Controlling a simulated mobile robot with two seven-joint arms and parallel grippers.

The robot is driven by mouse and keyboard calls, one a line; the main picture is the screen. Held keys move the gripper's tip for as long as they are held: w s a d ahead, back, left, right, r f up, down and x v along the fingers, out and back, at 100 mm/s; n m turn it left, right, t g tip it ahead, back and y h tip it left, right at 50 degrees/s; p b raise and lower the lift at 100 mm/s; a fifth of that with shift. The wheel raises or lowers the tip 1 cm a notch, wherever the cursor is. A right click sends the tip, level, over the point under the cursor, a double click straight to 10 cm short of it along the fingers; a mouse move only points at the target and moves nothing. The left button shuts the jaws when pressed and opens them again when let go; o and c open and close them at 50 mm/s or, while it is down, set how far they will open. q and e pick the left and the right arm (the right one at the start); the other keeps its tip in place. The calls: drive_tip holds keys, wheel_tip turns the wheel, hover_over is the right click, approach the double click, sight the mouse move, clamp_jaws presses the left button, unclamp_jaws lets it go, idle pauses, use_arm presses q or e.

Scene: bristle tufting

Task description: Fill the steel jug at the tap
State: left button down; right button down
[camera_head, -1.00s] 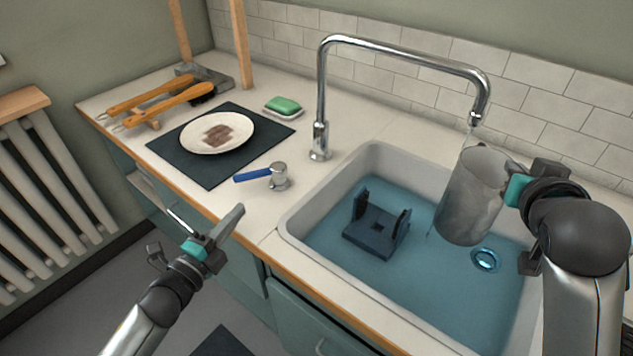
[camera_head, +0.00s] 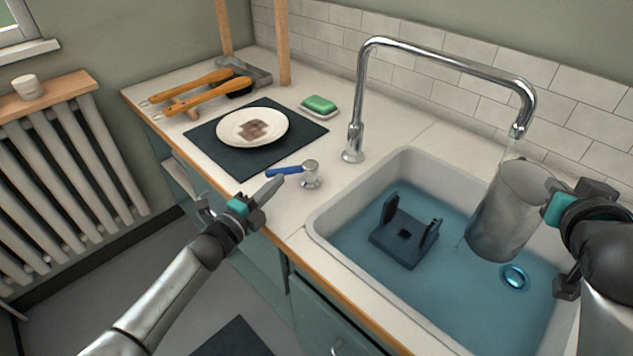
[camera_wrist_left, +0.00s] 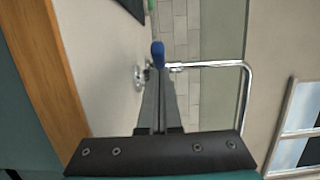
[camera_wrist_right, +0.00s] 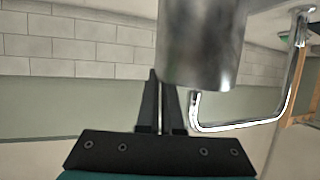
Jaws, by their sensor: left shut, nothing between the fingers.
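The steel jug (camera_head: 508,212) is tilted over the sink, with its mouth below the spout of the chrome tap (camera_head: 440,52). A faint thin streak shows under the spout. My right gripper (camera_head: 553,205) is shut on the jug at its right side; its fingertips are partly hidden by the jug. The jug also shows in the right wrist view (camera_wrist_right: 205,45). The tap's blue lever (camera_head: 285,170) points left from a chrome base (camera_head: 311,174). My left gripper (camera_head: 278,183) is shut and empty, its tips close to the lever; I cannot tell whether they touch.
The sink (camera_head: 327,212) holds bluish water, a dark bracketed block (camera_head: 404,234) and a drain ring (camera_head: 514,277). A plate (camera_head: 280,119) on a dark mat (camera_head: 212,137), green soap (camera_head: 319,103) and wooden-handled tools (camera_head: 220,95) lie behind my left gripper.

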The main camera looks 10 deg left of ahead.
sight(268, 177)
use_arm(q)
drive_tip(key=shift+w+a+m+g+h, duration=0.2)
drive_tip(key=shift+w+m+g+h, duration=0.15)
drive_tip(key=shift+m+h, duration=0.4)
use_arm(e)
drive_tip(key=shift+r, duration=0.1)
use_arm(q)
drive_tip(key=shift+w+a+m+g+h, duration=0.4)
drive_tip(key=shift+w+a+m+h, duration=0.05)
drive_tip(key=shift+h, duration=0.35)
drive_tip(key=shift+w+a+m+g+h, duration=0.35)
drive_tip(key=shift+w+a+m+h, duration=0.05)
drive_tip(key=shift+h, duration=0.35)
drive_tip(key=shift+w+a, duration=0.25)
drive_tip(key=shift+w, duration=0.25)
drive_tip(key=shift+w+a, duration=0.2)
drive_tip(key=shift+w, duration=0.25)
